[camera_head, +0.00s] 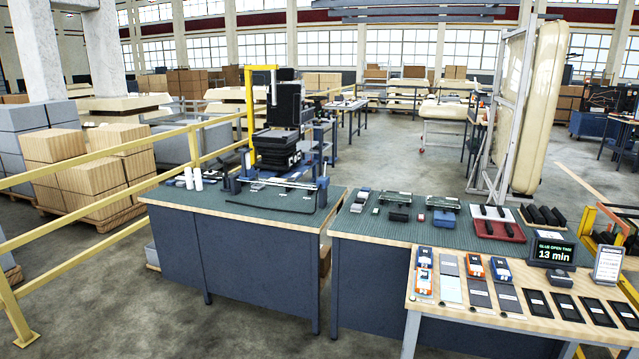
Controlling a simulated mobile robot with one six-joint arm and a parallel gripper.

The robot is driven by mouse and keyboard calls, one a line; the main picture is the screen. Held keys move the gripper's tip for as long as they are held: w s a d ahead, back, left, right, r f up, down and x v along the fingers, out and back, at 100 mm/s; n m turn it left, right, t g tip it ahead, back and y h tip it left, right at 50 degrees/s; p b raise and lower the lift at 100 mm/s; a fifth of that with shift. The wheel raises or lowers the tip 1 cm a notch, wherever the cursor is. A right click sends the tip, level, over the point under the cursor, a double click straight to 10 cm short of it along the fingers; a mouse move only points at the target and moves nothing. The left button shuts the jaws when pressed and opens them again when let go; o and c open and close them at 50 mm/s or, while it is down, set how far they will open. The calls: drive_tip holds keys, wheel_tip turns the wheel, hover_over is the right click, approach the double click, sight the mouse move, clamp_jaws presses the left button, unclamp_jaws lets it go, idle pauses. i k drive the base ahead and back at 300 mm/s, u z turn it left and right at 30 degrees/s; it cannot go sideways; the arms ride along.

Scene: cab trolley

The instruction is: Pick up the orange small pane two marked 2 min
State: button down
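On the wooden-topped table at the front right lie several small marked pieces. A blue-and-white piece (500,268) lies just right of that last one. Their marks are too small to read, so I cannot tell which is small pane two marked 2 min. My gripper is not in view, and nothing is seen touching these pieces.
Grey and black flat pieces (536,302) fill the front table's right part. A "13 min" display (553,253) and a sign (608,264) stand behind. Yellow railing (100,155) runs left; open floor lies front left.

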sight(423, 282)
drive_tip(key=z, duration=0.55)
drive_tip(key=i, duration=1.55)
drive_tip(key=u, duration=0.4)
